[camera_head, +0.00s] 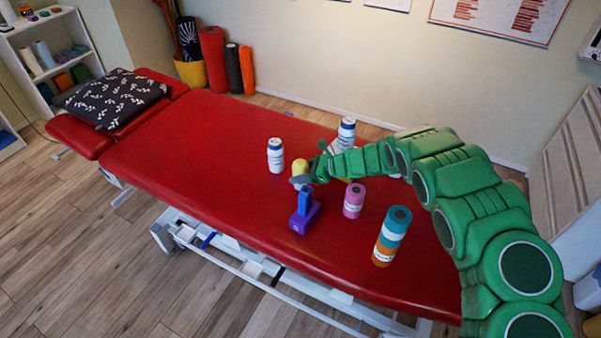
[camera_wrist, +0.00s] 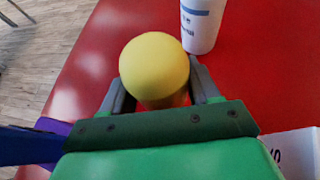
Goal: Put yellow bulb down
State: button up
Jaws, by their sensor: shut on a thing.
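The yellow bulb (camera_head: 300,167) is a round, plain yellow thing above the red treatment table (camera_head: 200,150). My gripper (camera_head: 300,181) is shut on it. In the wrist view the bulb (camera_wrist: 154,66) sits between the two grey fingers of my gripper (camera_wrist: 162,88). An orange-toned patch shows just under the ball; I cannot tell whether it is the bulb's lower part. The gap between bulb and table, if any, cannot be judged.
A white bottle (camera_head: 275,155) stands left of the bulb, another (camera_head: 346,132) behind. A blue-and-purple block stack (camera_head: 304,212) stands just in front. A pink roll (camera_head: 353,200) and teal-and-orange rolls (camera_head: 391,237) stand to the right. The table's left half is clear up to the dark pillow (camera_head: 113,97).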

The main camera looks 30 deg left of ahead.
jog(key=o, duration=1.2)
jog(key=shift+f, duration=0.1)
jog(key=shift+w+d+r, duration=0.1)
jog(key=shift+d+r, duration=0.15)
jog(key=v, duration=1.1)
jog(key=shift+d, duration=0.25)
jog(key=shift+a+r, duration=0.1)
jog(key=shift+r, duration=0.05)
